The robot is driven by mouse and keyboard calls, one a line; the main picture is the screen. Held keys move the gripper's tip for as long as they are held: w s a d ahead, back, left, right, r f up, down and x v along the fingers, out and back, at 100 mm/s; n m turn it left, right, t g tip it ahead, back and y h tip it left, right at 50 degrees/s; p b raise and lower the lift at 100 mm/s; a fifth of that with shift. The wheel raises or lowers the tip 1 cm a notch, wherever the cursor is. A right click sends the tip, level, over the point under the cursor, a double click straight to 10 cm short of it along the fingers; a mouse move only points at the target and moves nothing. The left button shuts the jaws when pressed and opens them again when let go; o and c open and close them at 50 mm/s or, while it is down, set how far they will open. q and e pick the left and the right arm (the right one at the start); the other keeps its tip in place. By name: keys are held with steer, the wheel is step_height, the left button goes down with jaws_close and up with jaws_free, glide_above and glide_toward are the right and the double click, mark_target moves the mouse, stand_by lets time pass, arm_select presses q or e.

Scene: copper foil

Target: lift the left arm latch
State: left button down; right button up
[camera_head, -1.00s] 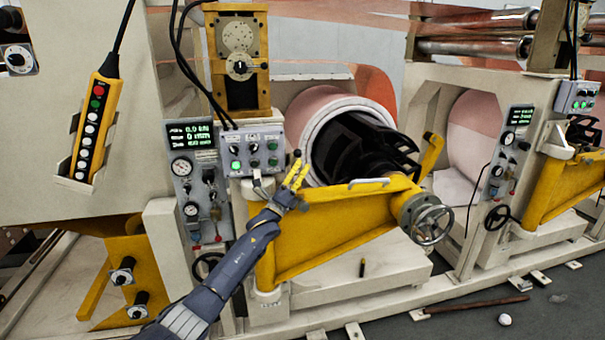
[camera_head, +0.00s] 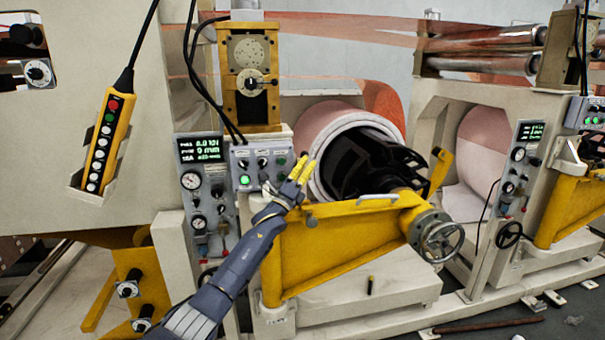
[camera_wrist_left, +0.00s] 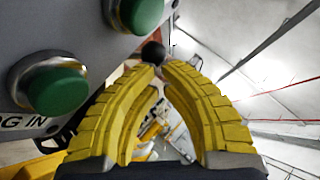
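The long yellow left arm (camera_head: 335,250) is hinged at a post below the control box and reaches right to a handwheel. My left gripper (camera_head: 308,163) has yellow fingers pointing up beside the box's right edge, in front of the roll. In the left wrist view my gripper (camera_wrist_left: 162,66) has its curved fingers converging, with only a small gap at the tips. A black ball knob (camera_wrist_left: 153,52), possibly the latch's handle, shows just past the tips; contact is unclear. The latch's body cannot be made out. My right gripper is out of view.
The grey control box (camera_head: 260,165) is close to the left of the fingers; its green buttons (camera_wrist_left: 58,88) almost touch the left finger in the wrist view. The roll core (camera_head: 365,155) is behind. The handwheel (camera_head: 441,242) is further right.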

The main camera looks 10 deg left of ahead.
arm_select(q)
steer(key=s+a+f, duration=0.1)
steer(key=s+f, duration=0.6)
steer(key=s, duration=0.2)
steer(key=shift+s, duration=0.4)
steer(key=c, duration=2.1)
jaws_free()
steer(key=shift+s+a, duration=0.15)
steer(key=shift+s, duration=0.05)
steer(key=shift+s+f, duration=0.15)
steer(key=shift+f, duration=0.05)
jaws_close()
steer(key=w+d+r+n+y, duration=0.1)
steer(key=w+d+r, duration=0.1)
steer(key=w+r, duration=0.4)
steer(key=shift+w+r+n+t+y, duration=0.3)
steer(key=shift+w+t, duration=0.1)
steer(key=shift+w, duration=1.75)
